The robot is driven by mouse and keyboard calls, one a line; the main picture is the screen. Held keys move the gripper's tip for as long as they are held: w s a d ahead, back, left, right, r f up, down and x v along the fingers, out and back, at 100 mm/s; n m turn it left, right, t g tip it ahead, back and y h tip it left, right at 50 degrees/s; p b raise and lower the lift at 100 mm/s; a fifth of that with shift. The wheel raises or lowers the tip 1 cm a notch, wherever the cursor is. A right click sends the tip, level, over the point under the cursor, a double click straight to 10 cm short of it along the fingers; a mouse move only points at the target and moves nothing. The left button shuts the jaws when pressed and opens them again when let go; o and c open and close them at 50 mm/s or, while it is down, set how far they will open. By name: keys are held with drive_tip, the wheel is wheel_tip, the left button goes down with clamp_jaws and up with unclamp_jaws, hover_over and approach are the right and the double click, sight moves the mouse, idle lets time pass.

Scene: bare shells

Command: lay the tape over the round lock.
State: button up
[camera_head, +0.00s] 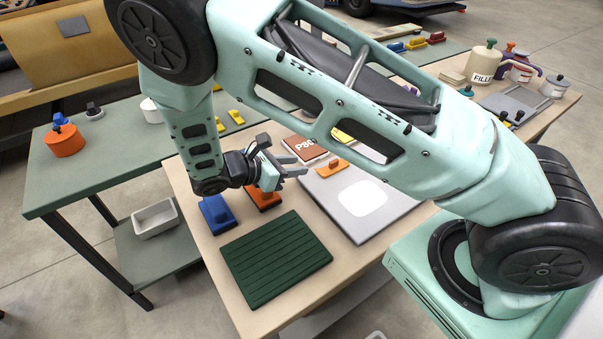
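I cannot tell for sure which thing is the tape or the round lock. A grey panel (338,212) lies on the wooden table, with a white rounded patch (363,198) on it. A small orange piece with a raised knob (331,165) sits at the panel's far left part. My gripper (301,166) is to the left of this orange piece, above the table. Its two dark fingers are apart, and I see nothing between them. My arm crosses the view and hides the panel's far right part.
A dark green ribbed board (275,262) lies at the near left. A blue block (217,214) and an orange block (262,197) sit behind it. A brown sheet marked P80 (305,147) lies beyond my gripper. A green table (95,170) stands at left, with a white bin (155,219) on its lower shelf.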

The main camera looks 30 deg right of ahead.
drive_tip(key=s+a+r+m+y, duration=0.3)
drive_tip(key=s+a+r+y, duration=0.1)
drive_tip(key=s, duration=0.4)
drive_tip(key=s+a+r+m+y, duration=0.4)
drive_tip(key=s+a+r+y, duration=0.1)
drive_tip(key=s+r, duration=0.2)
drive_tip(key=s+a+r+m+y, duration=0.3)
drive_tip(key=s+a+r+y, duration=0.1)
drive_tip(key=s, duration=0.4)
drive_tip(key=shift+s+a+r+y, duration=0.15)
drive_tip(key=shift+s+r+y, duration=0.3)
drive_tip(key=shift+r, duration=0.4)
